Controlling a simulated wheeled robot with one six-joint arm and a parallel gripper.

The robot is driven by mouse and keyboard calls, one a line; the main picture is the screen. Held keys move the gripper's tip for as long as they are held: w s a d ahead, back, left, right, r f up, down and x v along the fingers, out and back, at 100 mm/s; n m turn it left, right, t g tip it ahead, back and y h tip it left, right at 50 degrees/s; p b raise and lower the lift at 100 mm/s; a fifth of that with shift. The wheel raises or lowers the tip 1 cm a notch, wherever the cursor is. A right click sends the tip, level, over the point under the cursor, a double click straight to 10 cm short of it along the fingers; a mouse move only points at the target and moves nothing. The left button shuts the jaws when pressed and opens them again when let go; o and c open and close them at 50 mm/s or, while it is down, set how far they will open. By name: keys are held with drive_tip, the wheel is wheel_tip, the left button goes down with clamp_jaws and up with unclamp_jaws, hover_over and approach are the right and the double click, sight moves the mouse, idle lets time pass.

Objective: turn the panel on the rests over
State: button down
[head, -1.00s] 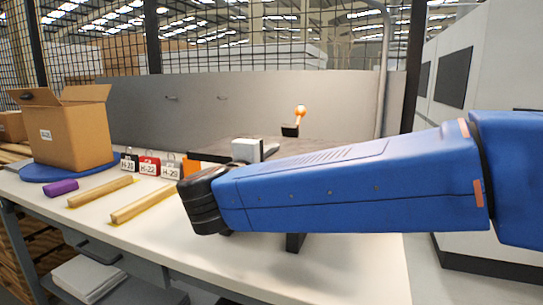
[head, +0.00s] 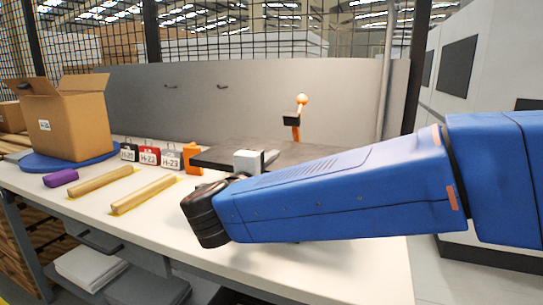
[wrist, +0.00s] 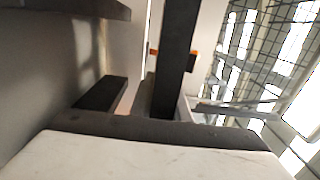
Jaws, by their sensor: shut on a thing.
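An open cardboard box (head: 72,122) stands on a blue disc (head: 50,163) at left. An orange-topped post (head: 302,101) stands behind.

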drive_tip(key=shift+f, duration=3.45)
drive_tip(key=c, duration=1.6)
unclamp_jaws()
drive_tip(key=shift+f, duration=0.1)
drive_tip(key=shift+v, duration=3.5)
